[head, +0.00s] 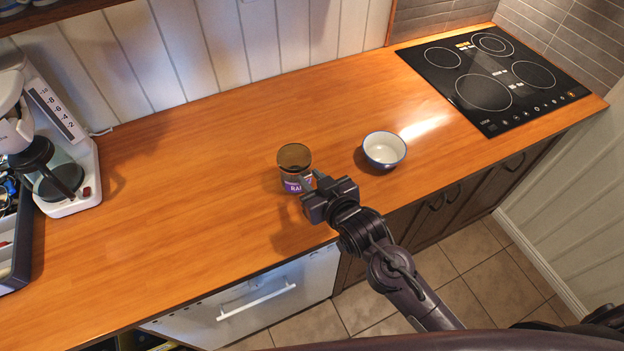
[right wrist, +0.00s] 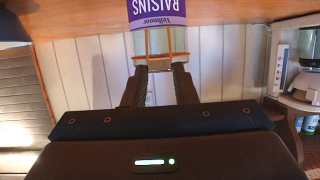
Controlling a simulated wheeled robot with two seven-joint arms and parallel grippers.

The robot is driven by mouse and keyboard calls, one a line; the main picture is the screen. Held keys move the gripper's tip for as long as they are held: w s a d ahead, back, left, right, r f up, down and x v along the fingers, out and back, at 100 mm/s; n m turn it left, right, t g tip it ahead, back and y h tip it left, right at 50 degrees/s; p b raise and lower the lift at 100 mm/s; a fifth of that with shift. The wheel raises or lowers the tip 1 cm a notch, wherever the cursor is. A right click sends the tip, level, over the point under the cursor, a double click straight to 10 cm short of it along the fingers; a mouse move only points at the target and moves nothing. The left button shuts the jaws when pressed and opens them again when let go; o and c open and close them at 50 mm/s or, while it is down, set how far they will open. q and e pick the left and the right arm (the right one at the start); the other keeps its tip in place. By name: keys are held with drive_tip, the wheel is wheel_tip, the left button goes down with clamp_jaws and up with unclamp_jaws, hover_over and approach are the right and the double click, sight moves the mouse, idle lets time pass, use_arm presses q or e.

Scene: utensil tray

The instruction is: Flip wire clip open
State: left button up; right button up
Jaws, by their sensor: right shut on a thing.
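A glass jar (head: 296,171) with a brown-looking round lid (head: 294,155) and a white and purple label stands upright on the counter. In the right wrist view the jar (right wrist: 157,14) appears inverted, its label reading "RAISINS". A copper-coloured wire clip (right wrist: 161,55) crosses the jar's front near the lid. My right gripper (head: 311,186) is at the jar's near right side, its fingertips (right wrist: 159,72) shut on the wire clip. The lid lies on the jar's mouth. The gripper hides the clip in the head view. My left gripper is out of view.
A white bowl with a blue rim (head: 384,149) stands right of the jar. A black cooktop (head: 490,77) is at the back right. A coffee maker (head: 67,180) and a dark utensil tray (head: 18,255) are at the left. The counter between them and the jar is clear.

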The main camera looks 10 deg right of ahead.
drive_tip(key=f+t+b, duration=0.1)
drive_tip(key=b, duration=0.2)
drive_tip(key=s+f+t+y+b, duration=0.1)
drive_tip(key=t+b, duration=0.1)
drive_tip(key=b, duration=0.2)
drive_tip(key=s+f+t+b, duration=0.1)
drive_tip(key=t+b, duration=0.1)
drive_tip(key=b, duration=0.2)
drive_tip(key=shift+d+f+y, duration=0.1)
drive_tip(key=shift+d+y, duration=0.3)
drive_tip(key=shift+t+y+b, duration=0.4)
drive_tip(key=shift+t+b, duration=0.1)
drive_tip(key=shift+b, duration=0.25)
drive_tip(key=o, duration=1)
drive_tip(key=shift+s, duration=0.1)
drive_tip(key=b+v, duration=0.2)
drive_tip(key=v, duration=0.4)
drive_tip(key=shift+s+d+f, duration=0.15)
drive_tip(key=shift+s+f, duration=0.05)
drive_tip(key=shift+s, duration=0.1)
drive_tip(key=shift+s+d, duration=0.2)
drive_tip(key=shift+s, duration=0.3)
